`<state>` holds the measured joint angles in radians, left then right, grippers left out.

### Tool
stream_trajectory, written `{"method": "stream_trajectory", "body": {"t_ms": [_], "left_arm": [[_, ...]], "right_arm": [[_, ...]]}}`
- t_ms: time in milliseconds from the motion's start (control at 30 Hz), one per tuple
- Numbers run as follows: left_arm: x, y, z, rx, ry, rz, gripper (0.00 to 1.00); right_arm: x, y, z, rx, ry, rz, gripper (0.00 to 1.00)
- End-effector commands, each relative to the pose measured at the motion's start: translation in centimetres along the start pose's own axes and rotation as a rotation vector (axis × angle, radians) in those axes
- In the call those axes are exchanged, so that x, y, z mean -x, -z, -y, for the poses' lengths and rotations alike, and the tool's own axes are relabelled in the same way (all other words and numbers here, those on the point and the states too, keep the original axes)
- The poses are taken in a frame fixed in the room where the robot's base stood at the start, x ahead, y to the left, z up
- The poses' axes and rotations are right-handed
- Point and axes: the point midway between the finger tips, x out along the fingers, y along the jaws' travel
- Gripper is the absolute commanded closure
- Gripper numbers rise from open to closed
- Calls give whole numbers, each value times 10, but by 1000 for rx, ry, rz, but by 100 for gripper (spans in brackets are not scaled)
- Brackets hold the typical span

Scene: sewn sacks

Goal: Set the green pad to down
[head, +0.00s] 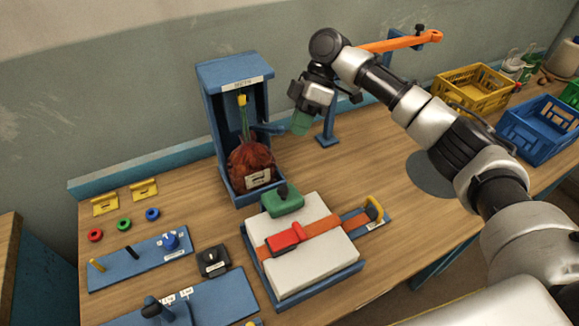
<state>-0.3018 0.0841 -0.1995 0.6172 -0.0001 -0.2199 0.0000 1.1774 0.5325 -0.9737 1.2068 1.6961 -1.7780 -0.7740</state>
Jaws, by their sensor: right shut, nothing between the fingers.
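The green pad (284,203) has a dark upright knob on top. It is at the back edge of the white block-shaped sack (318,262), which lies in a blue tray (340,280). I cannot tell whether the pad presses on the sack or stands just above it. My right gripper (301,124), with greenish fingertips, is shut and empty. It hangs above and behind the pad, to the right of the blue stand, clear of the pad. My left gripper is not in view.
A red block (285,238) sits on an orange strap across the sack. A blue stand (206,100) holds a reddish-brown sack (252,162). An orange lever (400,42) is behind my right arm. Blue control panels (140,262) lie left; yellow (470,88) and blue (540,128) crates stand right.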

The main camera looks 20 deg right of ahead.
Motion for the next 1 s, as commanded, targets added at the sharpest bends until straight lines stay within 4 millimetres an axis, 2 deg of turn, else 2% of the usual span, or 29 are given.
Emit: {"method": "stream_trajectory", "body": {"t_ms": [100, 300, 500, 700, 1000], "left_arm": [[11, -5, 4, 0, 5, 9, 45], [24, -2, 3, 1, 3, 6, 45], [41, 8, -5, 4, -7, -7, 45], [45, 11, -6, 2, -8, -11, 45], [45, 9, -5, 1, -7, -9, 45]], "right_arm": [[-24, 0, 2, -3, 4, 2, 100], [-67, 1, 2, -3, 3, 1, 100], [-91, -2, 18, -2, 1, 1, 100], [-103, -4, 26, -4, -2, 0, 100], [-105, -4, 26, -5, -2, 0, 100]]}}
